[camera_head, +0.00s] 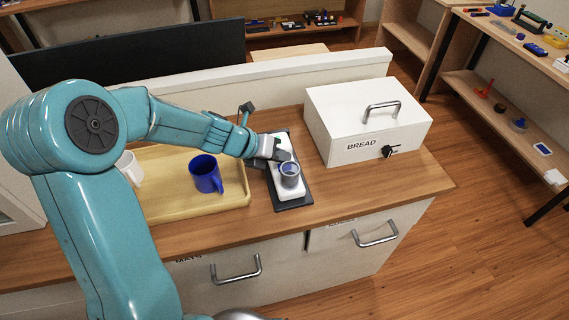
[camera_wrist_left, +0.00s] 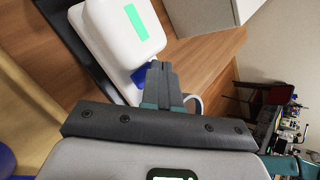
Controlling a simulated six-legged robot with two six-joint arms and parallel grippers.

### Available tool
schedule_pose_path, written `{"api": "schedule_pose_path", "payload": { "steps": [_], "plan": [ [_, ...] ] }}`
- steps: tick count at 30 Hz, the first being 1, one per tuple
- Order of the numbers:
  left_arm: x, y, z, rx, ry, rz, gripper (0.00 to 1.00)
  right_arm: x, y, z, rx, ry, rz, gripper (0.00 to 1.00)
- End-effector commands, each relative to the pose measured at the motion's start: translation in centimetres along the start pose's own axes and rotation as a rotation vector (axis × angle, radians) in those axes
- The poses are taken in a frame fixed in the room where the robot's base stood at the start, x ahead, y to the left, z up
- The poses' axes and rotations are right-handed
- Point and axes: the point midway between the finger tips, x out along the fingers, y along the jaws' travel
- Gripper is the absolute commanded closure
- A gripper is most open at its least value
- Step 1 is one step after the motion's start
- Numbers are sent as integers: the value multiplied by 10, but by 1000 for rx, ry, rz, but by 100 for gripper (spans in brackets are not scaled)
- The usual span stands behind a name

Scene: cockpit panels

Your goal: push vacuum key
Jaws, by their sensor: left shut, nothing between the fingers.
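A white device (camera_head: 279,186) stands on a dark base (camera_head: 293,205) on the wooden counter. A small grey-blue cup (camera_head: 289,174) is at its front. In the left wrist view the white device (camera_wrist_left: 108,42) has a bright green strip (camera_wrist_left: 136,22) on its top face. I cannot tell which part is the vacuum key. My left gripper (camera_head: 278,155) is shut and empty, at the upper part of the device; contact cannot be told. In the left wrist view its closed fingers (camera_wrist_left: 160,85) are beside the device's end. My right gripper is not in view.
A wooden tray (camera_head: 228,209) with a blue mug (camera_head: 206,174) and a white mug (camera_head: 130,169) is left of the device. A white BREAD box (camera_head: 352,150) stands to the right. Bare counter (camera_head: 385,185) lies in front of the box.

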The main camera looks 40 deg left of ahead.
Motion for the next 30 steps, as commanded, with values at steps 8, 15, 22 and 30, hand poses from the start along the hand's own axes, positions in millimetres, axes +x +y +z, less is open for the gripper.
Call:
{"api": "schedule_pose_path", "payload": {
  "steps": [8,15,22,30],
  "plan": [
    [0,0,0,0,0,0,100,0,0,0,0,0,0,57],
    [0,0,0,0,0,0,100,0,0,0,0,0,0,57],
    [6,5,-5,-1,0,0,100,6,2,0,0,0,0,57],
    [6,4,-5,0,0,0,100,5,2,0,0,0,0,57]
  ]
}}
